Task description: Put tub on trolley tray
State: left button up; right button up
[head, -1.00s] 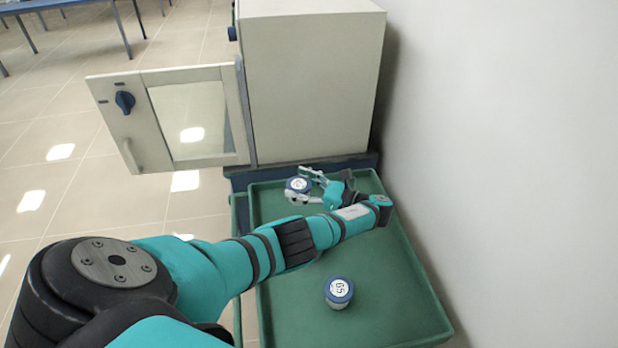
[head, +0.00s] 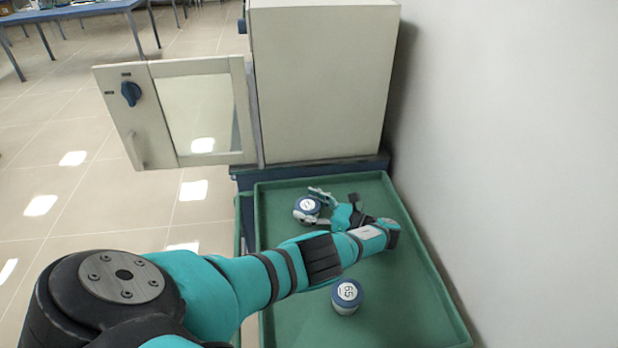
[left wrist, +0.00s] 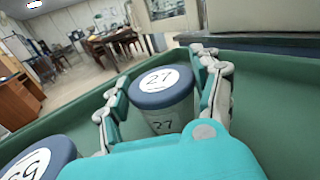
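A tub marked 27 with a blue lid and white top (head: 307,206) is at the far left of the green trolley tray (head: 410,300). My left gripper (head: 313,205) has a finger on each side of it and appears shut on it. In the left wrist view the same tub (left wrist: 163,95) stands upright between the two fingers (left wrist: 165,92). Its base is hidden, so I cannot tell whether it touches the tray floor. My right gripper is not in view.
A furnace (head: 325,85) with its door (head: 200,110) open to the left stands beyond the tray. A white wall (head: 520,150) runs along the right. A blue table (head: 70,14) is far off at the left.

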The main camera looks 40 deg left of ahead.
pick_arm(q)
jog(key=shift+o, duration=0.6)
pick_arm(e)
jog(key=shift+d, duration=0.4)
pick_arm(q)
jog(key=shift+r, duration=0.1)
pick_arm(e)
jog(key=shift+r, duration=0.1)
pick_arm(q)
jog(key=b+v, duration=0.3)
jog(key=v, duration=0.4)
jog(key=shift+w, duration=0.1)
jog(key=shift+d, duration=0.25)
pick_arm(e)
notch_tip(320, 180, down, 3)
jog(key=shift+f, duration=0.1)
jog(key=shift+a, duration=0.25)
pick_arm(q)
jog(key=shift+r, duration=0.1)
